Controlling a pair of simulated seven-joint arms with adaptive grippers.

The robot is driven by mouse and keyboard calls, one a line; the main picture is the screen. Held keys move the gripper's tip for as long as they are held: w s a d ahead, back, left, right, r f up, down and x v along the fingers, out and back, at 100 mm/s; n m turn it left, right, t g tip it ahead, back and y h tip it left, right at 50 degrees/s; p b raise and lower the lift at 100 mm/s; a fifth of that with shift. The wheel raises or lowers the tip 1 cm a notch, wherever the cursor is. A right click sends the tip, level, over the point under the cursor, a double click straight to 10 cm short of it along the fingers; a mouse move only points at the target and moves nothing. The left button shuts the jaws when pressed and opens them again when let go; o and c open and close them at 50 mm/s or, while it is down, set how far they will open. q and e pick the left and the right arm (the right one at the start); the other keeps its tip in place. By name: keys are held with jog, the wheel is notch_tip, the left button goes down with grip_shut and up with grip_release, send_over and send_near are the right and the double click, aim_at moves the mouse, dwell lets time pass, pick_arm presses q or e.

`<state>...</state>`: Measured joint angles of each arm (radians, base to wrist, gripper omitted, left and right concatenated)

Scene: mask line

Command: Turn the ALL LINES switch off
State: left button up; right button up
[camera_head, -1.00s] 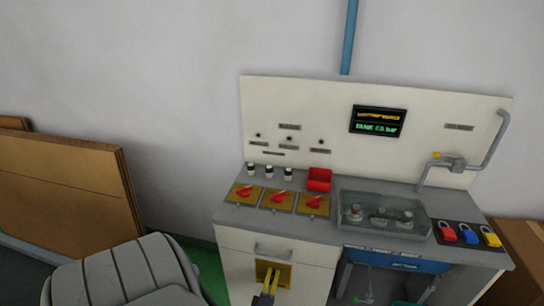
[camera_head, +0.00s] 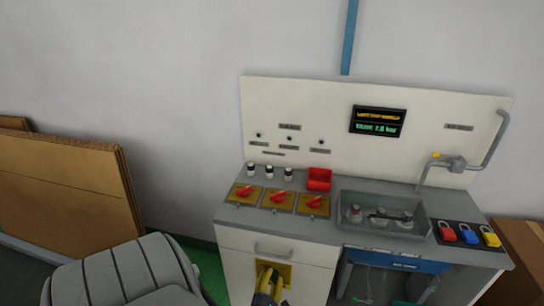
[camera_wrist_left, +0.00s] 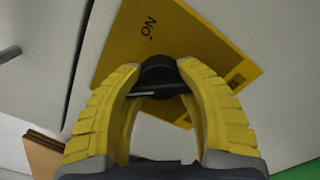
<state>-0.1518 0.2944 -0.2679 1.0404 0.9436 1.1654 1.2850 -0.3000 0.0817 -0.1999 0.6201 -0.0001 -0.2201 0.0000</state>
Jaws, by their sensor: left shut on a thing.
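The switch plate is a yellow panel (camera_head: 284,268) on the front of the white cabinet, under its drawer handle. In the left wrist view the plate (camera_wrist_left: 203,42) fills the upper middle, with the letters N and O on it and a dark label at its right corner. The black switch knob (camera_wrist_left: 158,68) sits at the plate's middle. My left gripper (camera_head: 269,272) is at the plate, its yellow fingers on both sides of the knob and shut on it. Its fingertips (camera_wrist_left: 159,75) hide the knob's sides. The ALL LINES lettering is not legible. My right gripper is not in view.
A grey ribbed seat-like thing (camera_head: 125,276) is at lower left.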

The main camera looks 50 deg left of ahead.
pick_arm(q)
jog(key=shift+s+a+n, duration=0.2)
jog(key=shift+a+n, duration=0.25)
jog(key=shift+n, duration=0.25)
jog(key=shift+f, duration=0.1)
jog(key=o, duration=1.3)
jog(key=shift+o, duration=0.5)
jog(key=o, duration=0.5)
jog(key=shift+d+f, duration=0.1)
jog(key=shift+d, duration=0.15)
jog(key=shift+s+d, duration=0.2)
jog(key=shift+d, duration=0.05)
jog(key=v, duration=1.1)
jog(key=shift+s, duration=0.15)
jog(key=shift+d, duration=0.1)
